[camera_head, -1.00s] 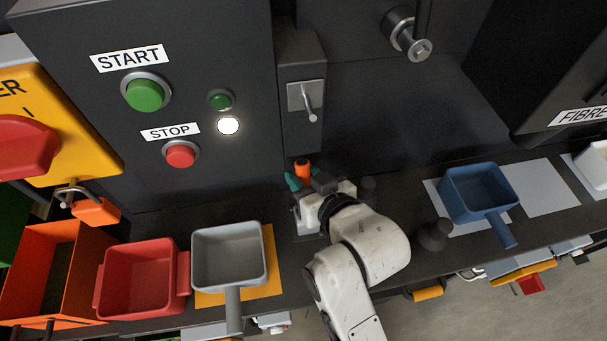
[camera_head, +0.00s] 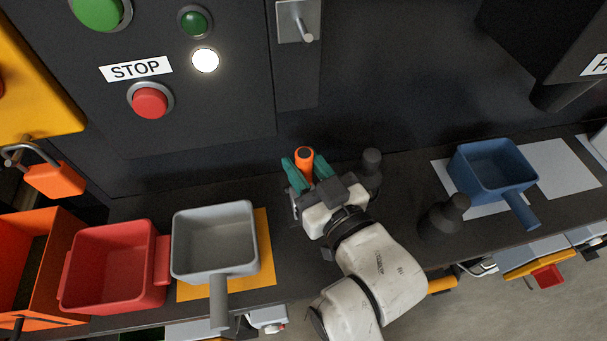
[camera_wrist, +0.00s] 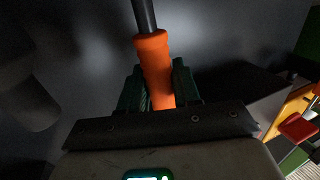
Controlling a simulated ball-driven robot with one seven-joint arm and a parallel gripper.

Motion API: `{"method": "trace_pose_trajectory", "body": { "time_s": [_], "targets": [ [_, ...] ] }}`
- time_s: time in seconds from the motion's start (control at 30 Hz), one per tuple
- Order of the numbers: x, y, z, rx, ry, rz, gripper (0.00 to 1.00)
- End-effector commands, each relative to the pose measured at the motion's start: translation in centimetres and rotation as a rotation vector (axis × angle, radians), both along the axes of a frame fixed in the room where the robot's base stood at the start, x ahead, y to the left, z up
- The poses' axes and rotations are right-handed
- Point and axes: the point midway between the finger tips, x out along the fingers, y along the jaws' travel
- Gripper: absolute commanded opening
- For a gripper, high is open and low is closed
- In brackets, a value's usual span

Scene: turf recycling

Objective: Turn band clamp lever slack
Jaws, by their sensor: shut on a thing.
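My gripper (camera_head: 303,172) has green fingers and stands over the dark bench, in front of the dark machine wall. It is shut on an orange handle (camera_head: 304,154), which I take to be the band clamp lever. In the wrist view the handle (camera_wrist: 155,68) sits between the green fingers (camera_wrist: 157,90), and a dark rod (camera_wrist: 145,15) runs out from its end. The rod's far end is out of the wrist view. I cannot make out the band itself in either view.
A grey pan (camera_head: 208,215), a red bin (camera_head: 110,275) and an orange bin (camera_head: 58,225) stand left. A blue pan (camera_head: 490,165) and dark knobs (camera_head: 371,160) (camera_head: 445,212) are right of my gripper. The red STOP button (camera_head: 150,102) is on the panel above.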

Motion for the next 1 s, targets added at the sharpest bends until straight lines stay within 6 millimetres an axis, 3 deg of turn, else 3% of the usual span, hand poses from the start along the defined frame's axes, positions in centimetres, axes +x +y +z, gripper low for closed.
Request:
{"method": "trace_pose_trajectory", "body": {
  "time_s": [0.03,0.4,0.93,0.97,1.0],
  "targets": [
    [-0.07,-0.03,-0.73,0.008,-0.025,-0.001,0.00],
    [-0.77,-0.22,-0.38,0.043,-0.148,0.001,0.00],
    [-0.92,-0.25,-0.12,0.049,-0.167,0.000,0.00],
    [-0.92,-0.25,-0.12,0.049,-0.167,0.000,0.34],
    [-0.92,-0.25,-0.12,0.049,-0.167,0.000,0.38]
  ]
}}
